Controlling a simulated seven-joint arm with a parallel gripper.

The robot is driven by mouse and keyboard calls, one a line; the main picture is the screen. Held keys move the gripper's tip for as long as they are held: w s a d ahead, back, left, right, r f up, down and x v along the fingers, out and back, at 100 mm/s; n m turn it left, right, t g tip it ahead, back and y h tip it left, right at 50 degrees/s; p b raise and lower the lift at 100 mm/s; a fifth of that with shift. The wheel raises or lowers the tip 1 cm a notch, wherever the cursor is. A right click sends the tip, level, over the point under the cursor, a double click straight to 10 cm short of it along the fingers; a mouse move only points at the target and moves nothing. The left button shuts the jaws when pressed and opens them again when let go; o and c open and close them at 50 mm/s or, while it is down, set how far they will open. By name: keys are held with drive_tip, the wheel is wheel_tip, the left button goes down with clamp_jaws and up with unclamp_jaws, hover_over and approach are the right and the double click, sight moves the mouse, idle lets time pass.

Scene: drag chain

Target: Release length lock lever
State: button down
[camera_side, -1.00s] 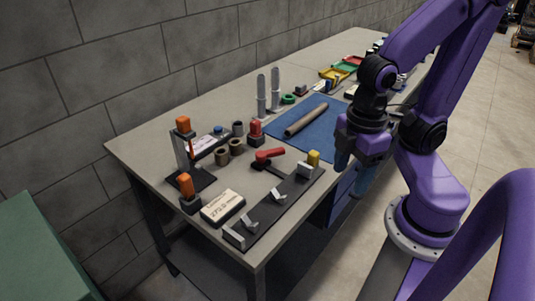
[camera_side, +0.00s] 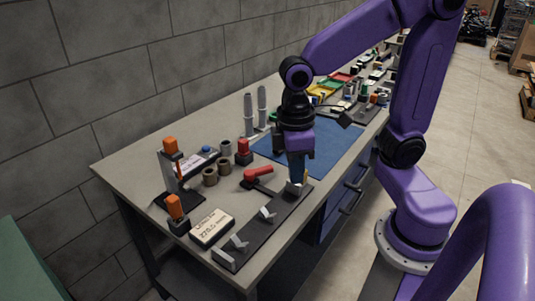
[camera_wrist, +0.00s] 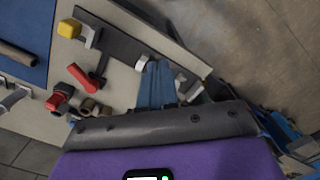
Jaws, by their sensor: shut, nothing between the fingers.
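The red lever (camera_side: 257,174) sits on a dark bracket beside the long dark rail (camera_side: 255,238) near the bench's front edge. In the wrist view the red lever (camera_wrist: 80,77) is left of my fingers and apart from them. My gripper (camera_side: 296,182) points down over the rail's right end, its blue fingers together and empty. In the wrist view the fingers of my gripper (camera_wrist: 157,88) are beside the rail's pale brackets (camera_wrist: 143,62); whether they touch is unclear. A yellow block (camera_wrist: 68,29) stands at the rail's end; my gripper mostly hides it in the side view.
A white-topped display box (camera_side: 212,227) lies left of the rail. A red button post (camera_side: 243,152), brown rings (camera_side: 210,176) and orange-topped stands (camera_side: 174,208) are behind it. A blue mat (camera_side: 335,150) lies to the right, with trays further back.

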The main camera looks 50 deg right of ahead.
drive_tip(key=w+d+m+g, duration=0.15)
drive_tip(key=w+m, duration=0.25)
drive_tip(key=w, duration=0.7)
drive_tip(key=m+g+y, duration=0.1)
drive_tip(key=m, duration=0.6)
hover_over(259, 174)
drive_tip(key=w+d, duration=0.2)
drive_tip(key=w, duration=0.4)
wheel_tip(259, 174, down, 2)
drive_tip(key=w+d+f+m+y, duration=0.1)
drive_tip(key=w+d+f+m, duration=0.1)
drive_tip(key=d, duration=0.6)
drive_tip(key=shift+d+f+m+g, duration=0.25)
drive_tip(key=shift+m+g, duration=0.1)
drive_tip(key=shift+m, duration=0.35)
drive_tip(key=x, duration=1)
drive_tip(key=shift+a, duration=0.25)
drive_tip(key=shift+s+a, duration=0.45)
drive_tip(key=shift+s, duration=0.35)
drive_tip(key=shift+s+a, duration=0.55)
drive_tip(key=shift+s, duration=0.3)
